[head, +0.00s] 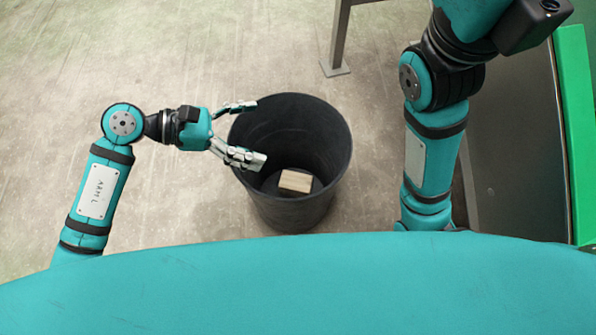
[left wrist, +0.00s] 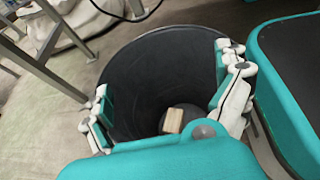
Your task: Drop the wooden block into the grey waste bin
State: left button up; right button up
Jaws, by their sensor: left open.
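The wooden block (head: 295,181) is pale and lies at the bottom of the grey waste bin (head: 325,130). The bin is dark, round and upright on the floor. My left gripper (head: 260,133) is open and empty, with its fingertips over the left part of the bin's rim. In the left wrist view my left gripper's fingers (left wrist: 165,85) are spread apart, with the bin (left wrist: 150,65) beyond them. The block (left wrist: 173,121) shows inside the bin between the fingers, apart from them. My right arm comes in at the right, but its gripper is out of frame.
A metal leg (head: 338,40) with a foot plate stands on the floor behind the bin. A green-edged dark surface (head: 520,140) is at the right. The pale floor (head: 180,60) left of the bin is clear.

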pick_arm(q)
jog(key=v, duration=0.7)
jog(key=shift+a, duration=0.1)
